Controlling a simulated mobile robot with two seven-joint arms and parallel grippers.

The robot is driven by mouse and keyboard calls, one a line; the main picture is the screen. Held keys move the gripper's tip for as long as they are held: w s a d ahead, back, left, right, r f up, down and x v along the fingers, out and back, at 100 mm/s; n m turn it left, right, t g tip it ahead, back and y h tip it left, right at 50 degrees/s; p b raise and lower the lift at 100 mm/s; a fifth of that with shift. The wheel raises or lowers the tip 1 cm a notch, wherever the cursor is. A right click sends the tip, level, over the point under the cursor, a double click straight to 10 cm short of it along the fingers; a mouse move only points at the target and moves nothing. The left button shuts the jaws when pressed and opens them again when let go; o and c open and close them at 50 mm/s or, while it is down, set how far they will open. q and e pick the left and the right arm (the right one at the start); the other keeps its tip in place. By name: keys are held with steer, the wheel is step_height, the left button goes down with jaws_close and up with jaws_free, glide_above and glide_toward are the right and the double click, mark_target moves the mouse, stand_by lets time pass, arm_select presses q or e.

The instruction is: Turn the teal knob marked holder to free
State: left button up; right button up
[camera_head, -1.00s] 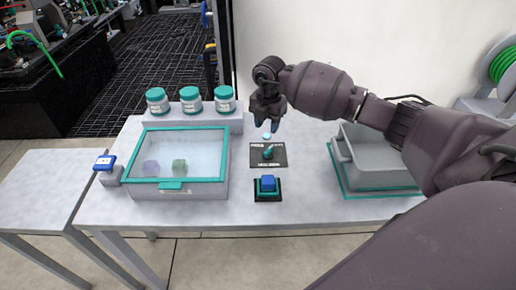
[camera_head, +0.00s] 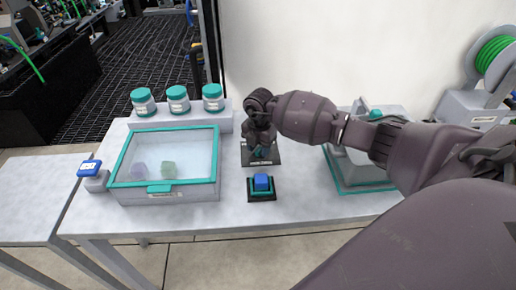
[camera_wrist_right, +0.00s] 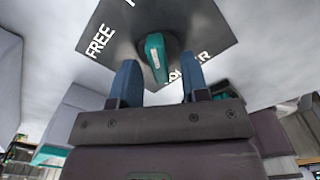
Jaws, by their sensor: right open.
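The teal knob (camera_wrist_right: 155,58) sits on a dark label plate (camera_wrist_right: 205,22) and carries a pale mark. In the right wrist view, FREE reads at the left of the plate and HOLDER at the lower right, partly covered by a finger. My right gripper (camera_wrist_right: 158,78) is open, with its two blue fingertips apart on either side of the knob's near end. I cannot tell whether they touch it. In the head view the right gripper (camera_head: 261,147) is over the plate (camera_head: 275,159) and hides most of the knob. My left gripper is not in view.
A blue button (camera_head: 261,182) on a dark base stands in front of the plate. A teal-rimmed clear-lidded box (camera_head: 200,190) holding two cubes is to the left, with three jars (camera_head: 178,98) behind.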

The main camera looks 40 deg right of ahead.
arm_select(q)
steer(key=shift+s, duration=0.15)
arm_select(e)
steer(key=shift+f, duration=0.1)
jaws_close()
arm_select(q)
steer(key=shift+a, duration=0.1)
arm_select(e)
steer(key=shift+n, duration=0.3)
steer(key=shift+s+n, duration=0.1)
steer(key=shift+n, duration=0.8)
steer(key=n, duration=0.4)
steer(key=shift+s+d+n, duration=0.1)
steer(key=shift+d+n, duration=0.05)
steer(key=shift+n, duration=0.15)
steer(key=n, duration=0.5)
steer(key=shift+d, duration=0.15)
steer(key=shift+n, duration=1.2)
